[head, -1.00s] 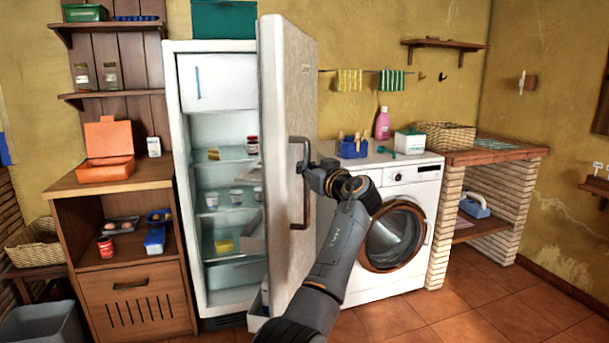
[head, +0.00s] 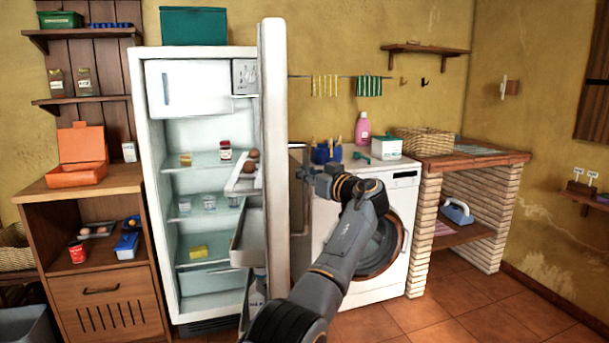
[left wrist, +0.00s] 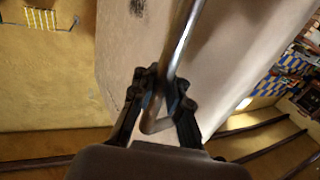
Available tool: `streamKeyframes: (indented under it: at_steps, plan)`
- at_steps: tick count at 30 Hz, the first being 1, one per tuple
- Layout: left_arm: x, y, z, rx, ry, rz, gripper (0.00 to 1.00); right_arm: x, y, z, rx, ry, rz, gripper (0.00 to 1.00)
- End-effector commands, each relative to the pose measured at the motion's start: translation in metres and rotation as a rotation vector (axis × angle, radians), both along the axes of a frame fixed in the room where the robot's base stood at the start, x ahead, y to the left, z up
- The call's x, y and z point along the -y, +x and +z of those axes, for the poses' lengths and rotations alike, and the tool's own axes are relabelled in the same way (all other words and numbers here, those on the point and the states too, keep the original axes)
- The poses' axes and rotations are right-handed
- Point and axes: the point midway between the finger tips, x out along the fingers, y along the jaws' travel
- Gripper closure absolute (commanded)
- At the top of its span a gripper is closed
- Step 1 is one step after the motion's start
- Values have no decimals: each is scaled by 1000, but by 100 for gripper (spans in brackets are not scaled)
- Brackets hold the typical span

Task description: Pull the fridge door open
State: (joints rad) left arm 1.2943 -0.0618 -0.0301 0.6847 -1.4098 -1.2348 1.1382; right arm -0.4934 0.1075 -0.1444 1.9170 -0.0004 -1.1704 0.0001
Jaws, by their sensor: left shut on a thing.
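The fridge (head: 150,200) stands with its door (head: 273,150) swung wide open, seen nearly edge-on in the head view. Its shelves and door racks show. The door's long bar handle (head: 299,215) is on the outer face, to the right of the door edge. My left gripper (head: 306,173) is at that handle. In the left wrist view the fingers (left wrist: 163,92) of the left gripper are shut around the metal bar (left wrist: 182,45), with the pale door face behind it. My right gripper is in neither view.
A washing machine (head: 400,190) stands to the right of the door, behind my left arm. A wooden cabinet (head: 100,250) stands left of the fridge. A brick counter (head: 490,160) is at the right. Tiled floor is free at the front right.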

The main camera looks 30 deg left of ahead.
Motion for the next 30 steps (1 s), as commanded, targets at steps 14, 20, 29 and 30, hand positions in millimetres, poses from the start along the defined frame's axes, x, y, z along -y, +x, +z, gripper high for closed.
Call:
streamKeyframes:
  at_steps: [14, 20, 29, 30]
  plan:
    - [4, 0, -7, -9, -8, -2, 62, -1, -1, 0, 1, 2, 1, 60]
    - [2, 0, -4, -6, -5, 0, 62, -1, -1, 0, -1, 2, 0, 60]
    - [26, -10, -3, -3, -4, -4, 62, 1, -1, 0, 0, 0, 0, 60]
    - [33, -13, -3, -3, -5, -4, 62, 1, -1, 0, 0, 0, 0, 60]
